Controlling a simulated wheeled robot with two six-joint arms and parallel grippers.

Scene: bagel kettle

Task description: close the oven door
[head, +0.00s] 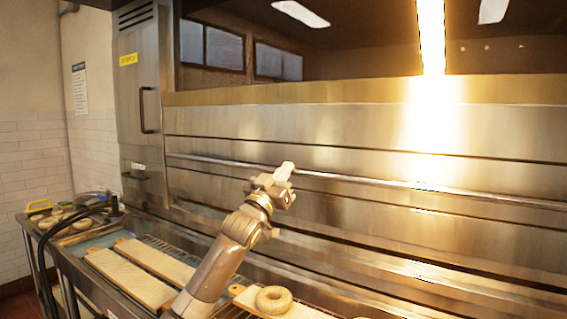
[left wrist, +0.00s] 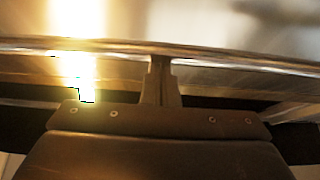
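The oven door appears as a wide brushed-steel front (head: 330,125) across the head view, with a long horizontal bar handle (head: 440,188). How far the door stands open is hard to tell. My left gripper (head: 286,170) is at the bar in the head view, left of its middle. In the left wrist view, the two fingers (left wrist: 160,68) are close together, their tips at the bar (left wrist: 225,56). They look shut, with nothing clearly between them; whether they touch the bar is unclear. My right gripper is in neither view.
Below the oven front, a counter holds wooden boards (head: 130,277) and a bagel (head: 274,299) on another board. More bagels lie on a tray (head: 62,222) at the far left. A tall steel cabinet with a handle (head: 148,110) stands left of the oven.

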